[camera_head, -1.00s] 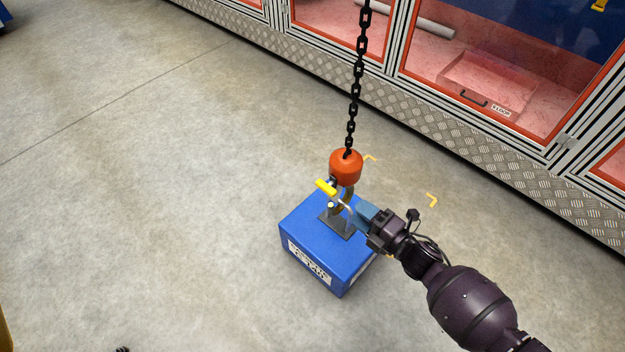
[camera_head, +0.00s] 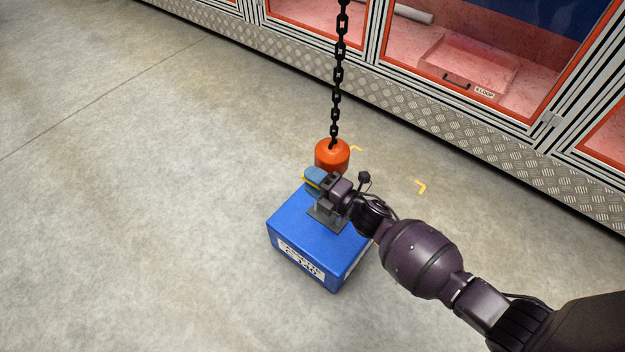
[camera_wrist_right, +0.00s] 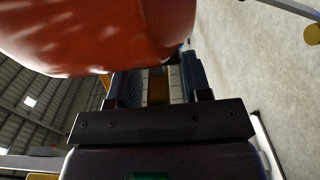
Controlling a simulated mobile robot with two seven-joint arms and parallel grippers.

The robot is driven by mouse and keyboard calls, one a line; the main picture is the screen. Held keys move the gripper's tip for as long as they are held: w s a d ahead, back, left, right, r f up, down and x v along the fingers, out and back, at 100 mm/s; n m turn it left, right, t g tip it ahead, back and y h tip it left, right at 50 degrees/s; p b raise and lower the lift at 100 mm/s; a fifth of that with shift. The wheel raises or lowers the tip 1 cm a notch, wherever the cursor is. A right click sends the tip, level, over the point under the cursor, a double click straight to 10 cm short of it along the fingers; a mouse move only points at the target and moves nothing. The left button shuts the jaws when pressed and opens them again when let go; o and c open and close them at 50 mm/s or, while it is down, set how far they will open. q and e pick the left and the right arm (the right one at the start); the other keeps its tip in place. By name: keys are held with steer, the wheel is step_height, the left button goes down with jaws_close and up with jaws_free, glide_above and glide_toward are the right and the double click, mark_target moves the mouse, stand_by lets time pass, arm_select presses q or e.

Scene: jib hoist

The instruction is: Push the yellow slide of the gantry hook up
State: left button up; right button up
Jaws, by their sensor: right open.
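The orange hook block (camera_head: 332,156) hangs on the black chain, just above the blue box. It fills the upper left of the right wrist view (camera_wrist_right: 110,35). My right gripper (camera_head: 315,178) is open, close below and in front of the block. In the right wrist view a yellow part (camera_wrist_right: 158,90), seemingly the slide, shows between the two fingers; contact cannot be told. The hook is mostly hidden behind the gripper. My left gripper is not in view.
The blue box (camera_head: 300,240) with its grey top bracket (camera_head: 327,216) stands on the concrete floor under the hook. The black chain (camera_head: 337,80) runs up from the block. Framed enclosures with red-edged panels line the back. The floor at left is clear.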

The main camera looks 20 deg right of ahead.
steer(key=shift+w+a, duration=0.1)
steer(key=shift+c, duration=0.2)
jaws_close()
